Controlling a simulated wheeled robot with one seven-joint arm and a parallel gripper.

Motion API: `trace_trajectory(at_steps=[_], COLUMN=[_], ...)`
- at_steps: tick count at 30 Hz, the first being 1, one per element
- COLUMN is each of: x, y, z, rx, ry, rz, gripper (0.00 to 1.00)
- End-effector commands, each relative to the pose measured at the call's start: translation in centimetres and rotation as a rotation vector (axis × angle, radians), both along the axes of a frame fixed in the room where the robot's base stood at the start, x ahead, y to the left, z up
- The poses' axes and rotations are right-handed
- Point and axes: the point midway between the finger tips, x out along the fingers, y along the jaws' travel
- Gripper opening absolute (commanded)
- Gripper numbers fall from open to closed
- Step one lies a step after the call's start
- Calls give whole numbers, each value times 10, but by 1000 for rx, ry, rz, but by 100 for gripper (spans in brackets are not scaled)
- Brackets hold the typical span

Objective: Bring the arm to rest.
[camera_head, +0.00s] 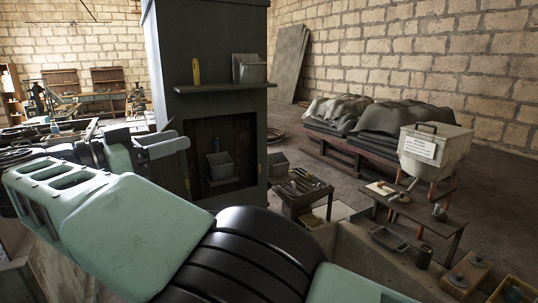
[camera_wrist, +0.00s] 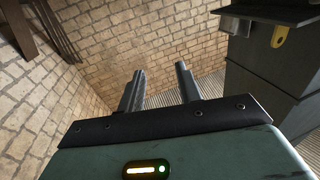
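My mint-green arm reaches across the lower part of the head view, bent back to the left, with its end at the left in front of a dark cabinet. My gripper (camera_head: 172,138) shows there with its grey fingers pointing right, clear of the cabinet. In the wrist view my gripper (camera_wrist: 160,70) has its two fingers apart with nothing between them. No task object other than the arm is named.
The dark cabinet (camera_head: 219,118) has a shelf (camera_head: 222,87) with a yellow object (camera_head: 196,71) and a grey bin (camera_head: 252,73). A tool trolley (camera_head: 304,190), a low table (camera_head: 440,215) and a white box (camera_head: 436,145) stand at the right. Open floor (camera_head: 300,143) lies behind the trolley.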

Motion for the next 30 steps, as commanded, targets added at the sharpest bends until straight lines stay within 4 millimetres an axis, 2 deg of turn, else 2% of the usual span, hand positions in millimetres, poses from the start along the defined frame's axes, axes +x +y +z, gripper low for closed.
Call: trace_trajectory(at_steps=[8, 14, 18, 21, 23, 26, 29, 30], x=[56, 110, 150, 164, 164, 146, 110, 89], y=[-14, -26, -34, -35, -34, -35, -41, -46], z=[13, 22, 17, 2, -13, -46, -89, -109], rx=[-6, -9, 1, 27, 48, 90, 135, 151], ry=[-82, -137, -142, -95, -46, 77, 249, 331], rz=[126, 311, 536, 748, 877, 1082, 1266, 1329], gripper=[35, 35, 35, 35, 35, 35, 35, 35])
